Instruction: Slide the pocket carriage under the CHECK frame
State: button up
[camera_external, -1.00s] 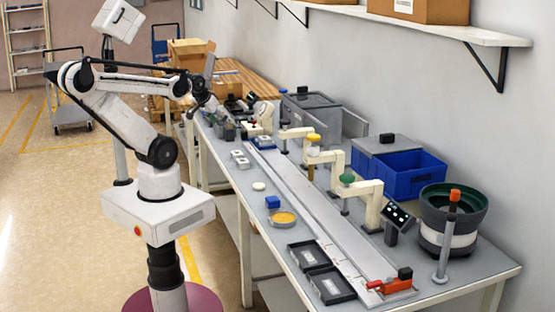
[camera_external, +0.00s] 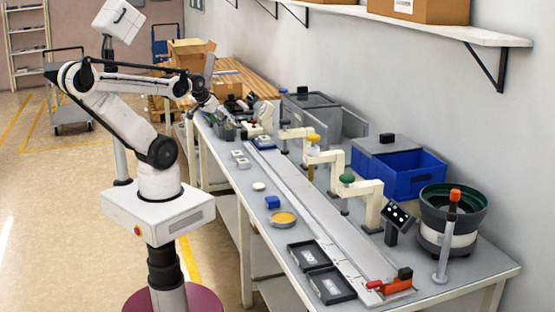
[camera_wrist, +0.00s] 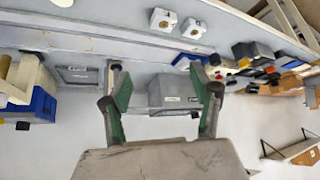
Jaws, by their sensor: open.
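A long grey rail (camera_external: 318,205) runs along the bench. A blue piece, which may be the pocket carriage, sits at the rail's far end in the external view (camera_external: 262,142) and shows in the wrist view (camera_wrist: 188,60). Cream frames with a green knob (camera_external: 366,194) and a yellow knob (camera_external: 327,160) stand over the rail side, with another farther back (camera_external: 297,133). I cannot read which is CHECK. My gripper (camera_wrist: 162,92) is open and empty, its green-padded fingers apart, a grey box visible beyond them. In the external view its tips are hard to make out at the bench's far end.
An orange-red block (camera_external: 398,286) sits at the rail's near end. Black trays (camera_external: 330,286), a yellow-topped dish (camera_external: 283,219) and a blue block (camera_external: 273,202) lie on the left. A bowl feeder (camera_external: 450,225) and blue bin (camera_external: 400,180) stand on the right.

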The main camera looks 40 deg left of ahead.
jog(key=shift+c, duration=0.3)
jog(key=shift+r, duration=0.1)
jog(key=shift+c, duration=1.3)
jog(key=w+a+r+n+g+p, duration=0.1)
jog(key=w+a+r+n+g, duration=0.15)
jog(key=w+r, duration=0.45)
jog(key=n+g+p, duration=0.3)
jog(key=n+g, duration=0.2)
jog(key=n, duration=0.4)
send_over(244, 133)
jog(key=w+a, duration=0.1)
notch_tip(244, 133, down, 13)
notch_tip(244, 133, down, 13)
jog(key=shift+w+a+f, duration=0.1)
jog(key=shift+f, duration=0.1)
